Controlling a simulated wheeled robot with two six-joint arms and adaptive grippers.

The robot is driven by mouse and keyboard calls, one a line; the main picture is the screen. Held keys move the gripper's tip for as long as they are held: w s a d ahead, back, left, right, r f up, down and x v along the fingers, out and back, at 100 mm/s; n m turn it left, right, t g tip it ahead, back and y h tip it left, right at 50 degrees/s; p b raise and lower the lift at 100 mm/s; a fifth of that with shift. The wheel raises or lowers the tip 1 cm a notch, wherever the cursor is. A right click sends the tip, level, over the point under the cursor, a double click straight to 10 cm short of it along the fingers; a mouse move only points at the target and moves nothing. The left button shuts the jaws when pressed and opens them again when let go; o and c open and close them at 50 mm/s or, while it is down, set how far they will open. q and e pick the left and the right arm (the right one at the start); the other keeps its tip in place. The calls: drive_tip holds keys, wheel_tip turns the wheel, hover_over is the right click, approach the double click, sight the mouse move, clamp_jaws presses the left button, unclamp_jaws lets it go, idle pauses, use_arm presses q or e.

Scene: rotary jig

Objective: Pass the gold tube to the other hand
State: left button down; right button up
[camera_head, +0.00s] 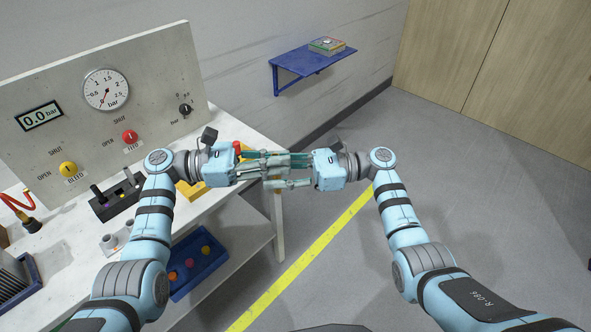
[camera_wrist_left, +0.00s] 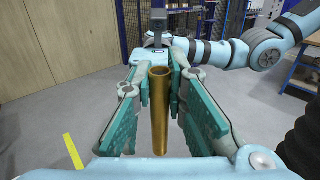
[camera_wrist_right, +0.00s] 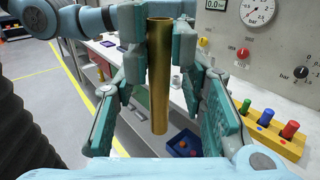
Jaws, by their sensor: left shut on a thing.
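The gold tube shows in the left wrist view (camera_wrist_left: 160,112) and in the right wrist view (camera_wrist_right: 160,75), lengthwise between the facing fingers. It is hard to make out in the head view, where fingers cover it. My left gripper (camera_head: 272,166) is shut on the tube. My right gripper (camera_head: 290,170) faces it from the right, and their fingers overlap. In the right wrist view the right gripper's fingers stand on both sides of the tube with gaps, open. Exact contact at the fingertips is partly hidden.
A white bench (camera_head: 75,262) with a gauge panel (camera_head: 110,95) stands at left. A yellow block with coloured pegs (camera_wrist_right: 269,130) sits on it. A blue bin (camera_head: 200,262) is on the lower shelf. A blue wall shelf (camera_head: 310,62) is behind. Floor to the right is clear.

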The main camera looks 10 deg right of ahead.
use_arm(q)
drive_tip(key=shift+d, duration=0.1)
use_arm(e)
drive_tip(key=shift+c, duration=1.2)
clamp_jaws()
use_arm(q)
drive_tip(key=c, duration=1.5)
unclamp_jaws()
drive_tip(key=shift+c, duration=0.2)
